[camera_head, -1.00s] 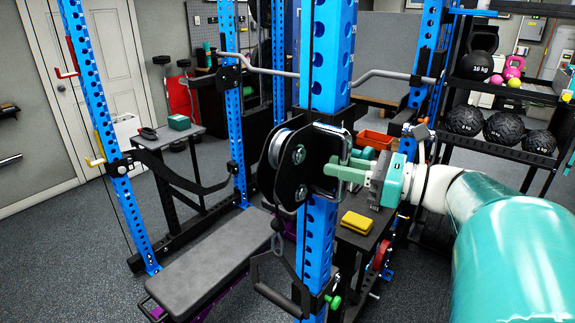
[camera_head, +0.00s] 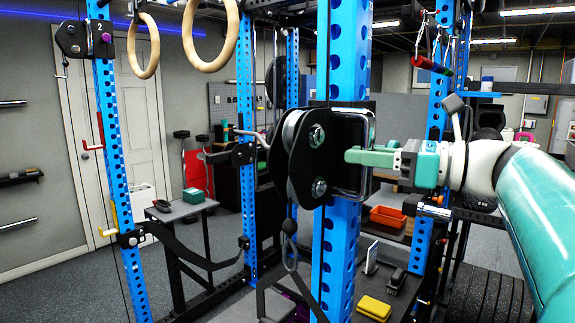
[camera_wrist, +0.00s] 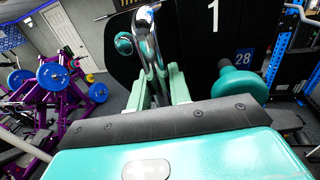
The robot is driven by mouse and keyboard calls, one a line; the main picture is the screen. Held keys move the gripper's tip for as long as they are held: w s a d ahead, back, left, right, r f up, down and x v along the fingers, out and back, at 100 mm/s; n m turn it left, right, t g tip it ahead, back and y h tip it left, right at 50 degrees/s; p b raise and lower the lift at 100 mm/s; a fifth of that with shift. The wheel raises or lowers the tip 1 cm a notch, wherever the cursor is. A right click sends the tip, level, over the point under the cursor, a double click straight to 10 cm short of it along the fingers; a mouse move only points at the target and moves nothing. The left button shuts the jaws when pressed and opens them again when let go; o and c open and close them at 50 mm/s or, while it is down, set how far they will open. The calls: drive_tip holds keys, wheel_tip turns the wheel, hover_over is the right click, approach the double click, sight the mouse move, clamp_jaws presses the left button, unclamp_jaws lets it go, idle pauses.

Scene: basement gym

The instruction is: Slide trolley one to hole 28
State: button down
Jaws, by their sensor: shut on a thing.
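Trolley one (camera_head: 303,160) is a black plate carriage with a pulley, seated on the near blue upright (camera_head: 343,60). In the wrist view, its black plate (camera_wrist: 195,55) bears a white "1". My gripper (camera_head: 362,157) is shut on the trolley's chrome handle (camera_wrist: 150,45), with its pale green fingers around the bar. A teal round knob (camera_wrist: 237,84) sits at the plate's right. Just above the knob is a dark blue label reading "28" (camera_wrist: 244,56). Whether the trolley's pin lies in a hole is hidden.
A cable with a carabiner (camera_head: 290,250) hangs below the trolley. Wooden rings (camera_head: 210,40) hang at upper left. A low table holds a yellow block (camera_head: 374,308) and an orange bin (camera_head: 388,216). Other rack uprights (camera_head: 113,160) stand around.

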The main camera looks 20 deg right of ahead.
drive_tip(key=c, duration=1.6)
unclamp_jaws()
drive_tip(key=v, duration=1.4)
